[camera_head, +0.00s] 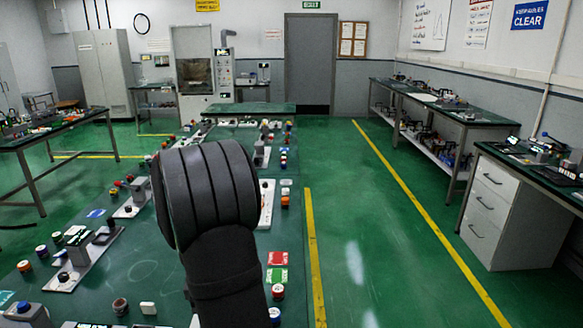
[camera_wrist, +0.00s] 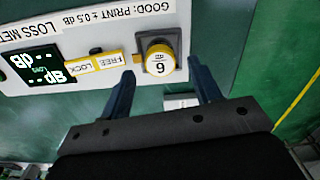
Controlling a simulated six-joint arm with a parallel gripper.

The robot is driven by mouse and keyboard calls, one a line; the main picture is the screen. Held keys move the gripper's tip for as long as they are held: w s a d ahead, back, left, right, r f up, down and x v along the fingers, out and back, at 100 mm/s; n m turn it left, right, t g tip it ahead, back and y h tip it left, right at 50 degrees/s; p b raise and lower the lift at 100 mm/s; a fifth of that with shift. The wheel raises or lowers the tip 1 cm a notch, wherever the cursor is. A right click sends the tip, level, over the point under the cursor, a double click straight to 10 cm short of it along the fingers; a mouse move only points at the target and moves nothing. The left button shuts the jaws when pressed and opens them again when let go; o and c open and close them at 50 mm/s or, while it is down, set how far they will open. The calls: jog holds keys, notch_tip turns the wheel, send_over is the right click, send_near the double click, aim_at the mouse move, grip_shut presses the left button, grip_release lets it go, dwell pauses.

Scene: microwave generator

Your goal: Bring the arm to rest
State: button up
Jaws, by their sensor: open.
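My gripper (camera_wrist: 161,68) shows in the wrist view with its two blue fingers spread apart and nothing between them. A gap shows on each side between the fingertips and the knob; how far off in depth I cannot tell. In the head view my dark arm (camera_head: 210,195) rises over the bench (camera_head: 145,268), and my gripper is hidden there.
Side benches (camera_head: 455,115) stand right. The green floor beside the yellow line (camera_head: 313,245) is clear.

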jog(key=s+d+r, duration=0.1)
jog(key=d+r, duration=0.7)
jog(key=d, duration=0.5)
jog(key=s+d+f, duration=0.1)
jog(key=s+d, duration=0.3)
jog(key=d, duration=0.4)
jog(key=s+d+f, duration=0.2)
jog(key=s+d, duration=0.2)
jog(key=d, duration=0.3)
jog(key=w+a+f, duration=0.2)
jog(key=a+f, duration=0.1)
jog(key=a, duration=0.2)
jog(key=shift+w, duration=0.25)
